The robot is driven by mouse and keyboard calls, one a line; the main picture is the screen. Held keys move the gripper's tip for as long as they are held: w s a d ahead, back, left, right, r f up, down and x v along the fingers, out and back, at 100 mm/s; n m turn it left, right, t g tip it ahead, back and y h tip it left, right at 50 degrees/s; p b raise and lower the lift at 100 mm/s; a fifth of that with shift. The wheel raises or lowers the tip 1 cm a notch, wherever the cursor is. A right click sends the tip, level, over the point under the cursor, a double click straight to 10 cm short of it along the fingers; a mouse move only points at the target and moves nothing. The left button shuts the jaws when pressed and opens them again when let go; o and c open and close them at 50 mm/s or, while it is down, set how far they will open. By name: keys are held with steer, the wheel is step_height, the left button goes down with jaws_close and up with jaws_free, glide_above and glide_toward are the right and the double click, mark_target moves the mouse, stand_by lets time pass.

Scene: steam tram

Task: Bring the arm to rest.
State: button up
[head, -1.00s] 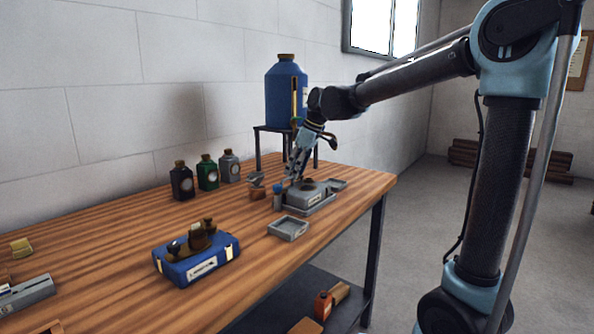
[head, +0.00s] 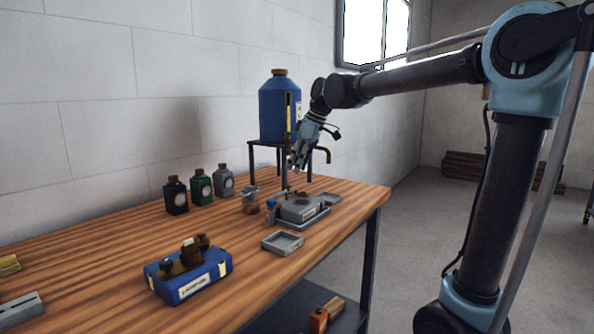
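My arm reaches in from the right over the wooden bench. My gripper (head: 297,168) points down above the grey device on a tray (head: 302,209), with a gap between them. The fingers are small and partly run together in the view, so I cannot tell whether they are open or shut. I see nothing clearly held in them. The blue drum (head: 279,108) on its dark stand is just behind and left of my gripper.
Three small bottles, black (head: 176,196), green (head: 201,187) and grey (head: 223,181), stand at the wall side of the bench (head: 110,250). A blue box (head: 188,276) with dark fittings and a shallow grey tray (head: 282,243) lie nearer. Open floor (head: 410,225) is on the right.

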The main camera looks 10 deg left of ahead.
steer(key=shift+d, duration=0.15)
steer(key=s+d+f+m+h, duration=0.1)
steer(key=s+d+f+m, duration=0.15)
steer(key=d, duration=0.65)
steer(key=s+d+f+m+t, duration=0.1)
steer(key=s+d+f+m, duration=0.2)
steer(key=d, duration=0.5)
steer(key=s+d+f+m+h, duration=0.1)
steer(key=s+d+f+m, duration=0.15)
steer(key=d+f, duration=0.45)
steer(key=s+d+f+m+h, duration=0.2)
steer(key=s+d+f+m, duration=0.6)
steer(key=s+d+f, duration=0.6)
steer(key=d, duration=0.3)
steer(key=shift+s+d+f+t+h, duration=0.15)
steer(key=shift+d+f+t+h, duration=0.15)
steer(key=shift+d+f, duration=0.1)
